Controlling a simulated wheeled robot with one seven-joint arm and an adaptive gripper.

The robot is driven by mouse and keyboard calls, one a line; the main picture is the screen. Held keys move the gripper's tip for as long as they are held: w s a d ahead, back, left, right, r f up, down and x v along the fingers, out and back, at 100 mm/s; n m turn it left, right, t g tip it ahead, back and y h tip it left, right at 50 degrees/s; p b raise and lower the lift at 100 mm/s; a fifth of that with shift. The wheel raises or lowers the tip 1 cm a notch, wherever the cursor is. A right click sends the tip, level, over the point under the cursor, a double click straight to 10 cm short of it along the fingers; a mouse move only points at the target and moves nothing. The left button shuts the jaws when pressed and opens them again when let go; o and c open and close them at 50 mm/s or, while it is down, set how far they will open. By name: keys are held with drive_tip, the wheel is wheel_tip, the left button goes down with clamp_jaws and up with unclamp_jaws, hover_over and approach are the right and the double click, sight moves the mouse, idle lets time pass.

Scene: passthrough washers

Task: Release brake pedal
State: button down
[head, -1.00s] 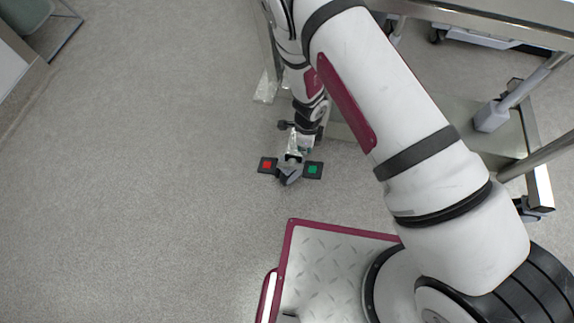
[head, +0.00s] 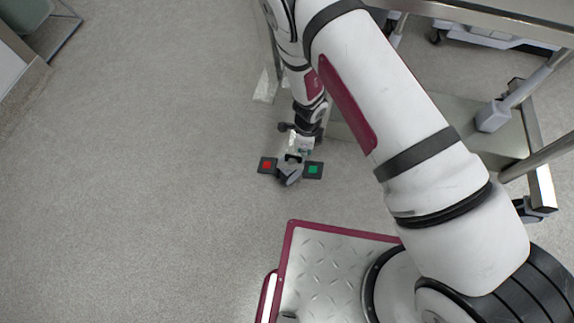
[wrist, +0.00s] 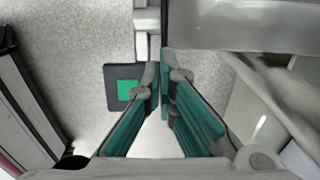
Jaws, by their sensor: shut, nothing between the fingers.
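Two dark pedals lie low by the floor, one with a red square (head: 267,165) at left and one with a green square (head: 313,169) at right. A grey wedge-shaped part (head: 289,175) sits between them. My gripper (head: 302,156) is just behind and between the pedals, close to the green one. In the wrist view, the fingers (wrist: 161,73) are shut and empty, with the green-marked pedal (wrist: 127,90) just left of the fingertips. The red-marked pedal is not visible in the wrist view. I cannot tell whether the gripper touches a pedal.
A metal cart or table with a lower shelf and legs (head: 490,115) stands at right, close beside my arm. Open grey floor (head: 150,180) lies to the left.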

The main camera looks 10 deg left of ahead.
drive_tip(key=shift+f+b, duration=0.6)
drive_tip(key=shift+f, duration=0.3)
idle(0.4)
drive_tip(key=shift+r, duration=0.1)
wheel_tip(320, 180, up, 7)
drive_tip(key=p, duration=0.6)
idle(0.5)
idle(0.5)
